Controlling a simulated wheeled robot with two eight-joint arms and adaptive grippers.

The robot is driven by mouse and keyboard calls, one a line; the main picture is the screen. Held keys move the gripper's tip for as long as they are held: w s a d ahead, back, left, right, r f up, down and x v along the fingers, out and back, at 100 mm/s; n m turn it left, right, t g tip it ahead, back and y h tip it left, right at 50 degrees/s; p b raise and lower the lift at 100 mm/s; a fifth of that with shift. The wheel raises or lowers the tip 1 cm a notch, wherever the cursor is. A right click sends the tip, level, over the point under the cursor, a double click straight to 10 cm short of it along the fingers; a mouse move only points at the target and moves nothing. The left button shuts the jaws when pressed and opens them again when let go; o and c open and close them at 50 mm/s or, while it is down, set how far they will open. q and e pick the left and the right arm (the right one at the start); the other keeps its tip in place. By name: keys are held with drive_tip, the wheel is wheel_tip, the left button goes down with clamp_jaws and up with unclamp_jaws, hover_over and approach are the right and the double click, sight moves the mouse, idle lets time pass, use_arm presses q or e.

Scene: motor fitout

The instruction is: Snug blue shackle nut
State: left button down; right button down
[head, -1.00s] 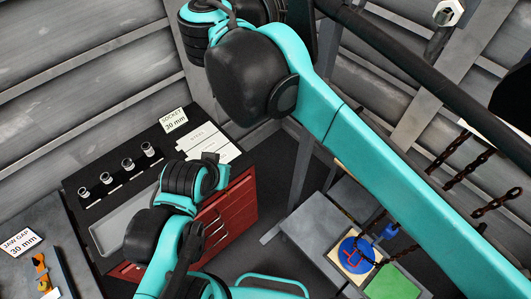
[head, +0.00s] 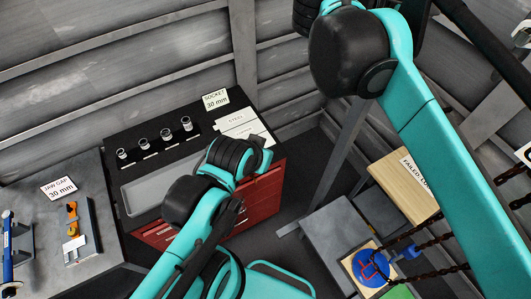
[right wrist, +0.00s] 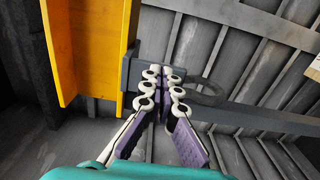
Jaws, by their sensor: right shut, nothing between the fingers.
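A small blue piece (head: 411,251) hangs or lies near brown chains (head: 430,243) at the lower right of the head view. It is too small to tell whether it is the blue shackle or its nut. My right gripper (right wrist: 165,75) is shut and empty in the right wrist view. It is close to a grey bar (right wrist: 245,118) with a loop and a yellow beam (right wrist: 92,45); I cannot tell whether it touches them. The right fingers are outside the head view. My left arm shows in the head view, but its fingers do not.
A red cabinet (head: 262,194) carries several sockets and a grey tray (head: 160,185). A workbench (head: 95,205) with tools is at left. A blue disc with red marks (head: 370,266), a green block (head: 397,292) and a wooden box (head: 402,185) are at right.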

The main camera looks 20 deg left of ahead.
drive_tip(key=shift+w+a+f, duration=0.1)
drive_tip(key=shift+f, duration=0.05)
idle(0.6)
drive_tip(key=shift+f, duration=0.4)
drive_tip(key=shift+f+b, duration=0.3)
drive_tip(key=shift+f, duration=0.8)
idle(0.5)
drive_tip(key=shift+s, duration=0.2)
drive_tip(key=v, duration=0.5)
drive_tip(key=shift+s+a, duration=0.1)
drive_tip(key=shift+s, duration=0.3)
